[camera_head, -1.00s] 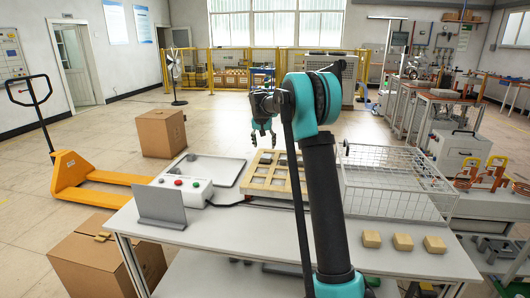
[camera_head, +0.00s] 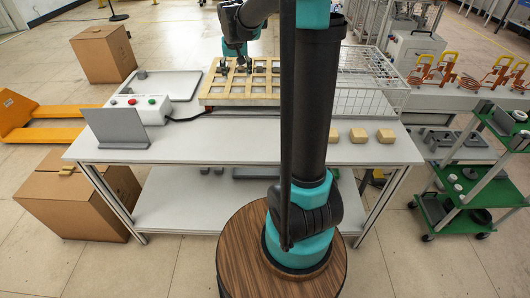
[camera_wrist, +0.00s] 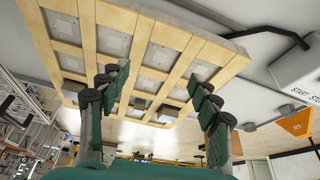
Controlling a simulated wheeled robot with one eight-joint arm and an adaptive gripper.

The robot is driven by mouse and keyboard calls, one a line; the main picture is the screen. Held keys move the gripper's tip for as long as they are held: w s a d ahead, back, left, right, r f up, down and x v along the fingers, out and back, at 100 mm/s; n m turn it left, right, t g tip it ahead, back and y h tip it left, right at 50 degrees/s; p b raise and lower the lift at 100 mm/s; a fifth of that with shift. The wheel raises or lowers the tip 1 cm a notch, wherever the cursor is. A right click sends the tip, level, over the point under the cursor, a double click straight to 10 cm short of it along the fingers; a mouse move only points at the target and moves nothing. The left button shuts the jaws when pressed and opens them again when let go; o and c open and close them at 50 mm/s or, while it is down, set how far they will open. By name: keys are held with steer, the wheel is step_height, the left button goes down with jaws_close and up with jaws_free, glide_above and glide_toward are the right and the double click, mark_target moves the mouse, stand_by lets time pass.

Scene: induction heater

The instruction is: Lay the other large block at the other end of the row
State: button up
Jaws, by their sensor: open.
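Three tan wooden blocks (camera_head: 358,135) stand in a row at the table's front right, the leftmost partly behind my arm. A slotted wooden frame (camera_head: 206,97) with pale grey squares in its cells lies mid-table, partly hidden by my arm. My gripper (camera_head: 236,68) is over the frame's left part. In the wrist view my gripper (camera_wrist: 160,85) is open and empty, its fingers apart in front of the wooden frame (camera_wrist: 190,52). I cannot tell whether they touch it. I cannot tell which block is a large one.
A grey tray (camera_head: 178,85) with a small dark piece lies at the left. A button box (camera_head: 150,106) and a grey plate (camera_head: 115,129) stand before it. A wire basket (camera_head: 372,98) stands right of my arm. The front middle of the table is clear.

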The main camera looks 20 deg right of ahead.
steer(key=s+f, duration=0.4)
steer(key=s, duration=0.6)
steer(key=s+d+f+n, duration=0.1)
steer(key=s+f, duration=0.4)
steer(key=s, duration=0.5)
steer(key=s+f+n, duration=0.1)
steer(key=s+f, duration=0.4)
steer(key=s, duration=0.6)
steer(key=shift+d+f+y, duration=0.15)
steer(key=shift+d+y, duration=0.2)
steer(key=shift+y, duration=0.05)
